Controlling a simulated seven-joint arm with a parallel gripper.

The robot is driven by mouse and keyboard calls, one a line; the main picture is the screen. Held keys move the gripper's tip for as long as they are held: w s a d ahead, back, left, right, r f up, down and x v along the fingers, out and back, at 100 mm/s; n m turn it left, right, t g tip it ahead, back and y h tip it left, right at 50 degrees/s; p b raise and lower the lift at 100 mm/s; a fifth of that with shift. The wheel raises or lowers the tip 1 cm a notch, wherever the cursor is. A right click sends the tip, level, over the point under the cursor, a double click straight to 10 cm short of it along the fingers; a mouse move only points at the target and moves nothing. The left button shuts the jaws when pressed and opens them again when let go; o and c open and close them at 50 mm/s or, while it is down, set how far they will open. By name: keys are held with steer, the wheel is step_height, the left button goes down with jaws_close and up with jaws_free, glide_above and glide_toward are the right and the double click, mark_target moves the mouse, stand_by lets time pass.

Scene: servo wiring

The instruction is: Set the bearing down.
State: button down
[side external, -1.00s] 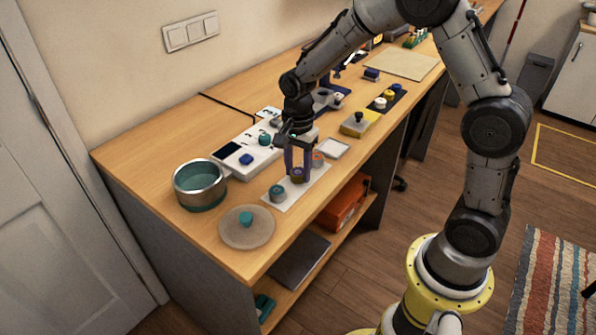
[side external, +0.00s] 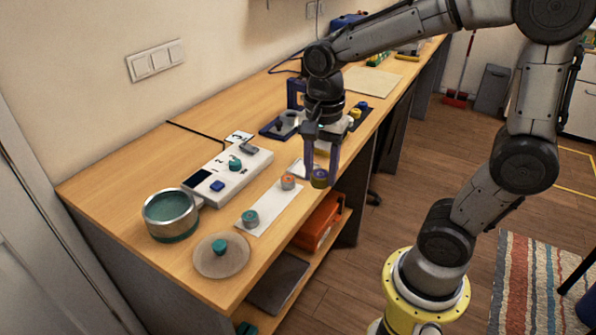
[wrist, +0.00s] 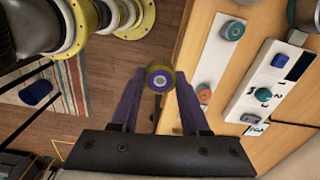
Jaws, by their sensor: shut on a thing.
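My gripper (side external: 320,170) is shut on a round bearing (side external: 319,179) with an olive outer ring and a purple-grey face. In the wrist view, the bearing (wrist: 160,79) sits between the tips of the two purple fingers, with floor behind it. In the side view it hangs by the bench's front edge; its exact height and whether it is over the wood are unclear. A white strip (side external: 268,212) on the bench holds a teal-ringed bearing (side external: 251,218) and an orange-centred one (side external: 288,182), with bare space between them.
An orange box (side external: 318,223) sits on the shelf below.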

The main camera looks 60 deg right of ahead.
steer(key=shift+s+r, duration=0.2)
steer(key=shift+s, duration=0.2)
steer(key=shift+m, duration=0.3)
steer(key=w+a+r+m, duration=0.1)
steer(key=w+a+r, duration=0.1)
steer(key=w+a, duration=0.35)
steer(key=w+a+r+m, duration=0.1)
steer(key=w+a+r, duration=0.15)
steer(key=w, duration=0.65)
steer(key=shift+n, duration=0.7)
steer(key=w+a+f, duration=0.2)
steer(key=w, duration=0.1)
steer(key=w+a+f, duration=0.2)
steer(key=w, duration=0.1)
steer(key=w+a+f, duration=0.2)
steer(key=w, duration=0.1)
steer(key=shift+w+a+f, duration=0.1)
steer(key=shift+w+a, duration=0.15)
steer(key=shift+a, duration=0.15)
glide_above(172, 218)
steer(key=s, duration=0.1)
step_height(172, 218, down, 5)
steer(key=shift+s+d+r, duration=0.1)
steer(key=shift+s, duration=0.05)
steer(key=shift+w+f, duration=0.5)
steer(key=shift+f, duration=0.15)
steer(key=shift+w+f, duration=0.1)
steer(key=shift+f, duration=1.45)
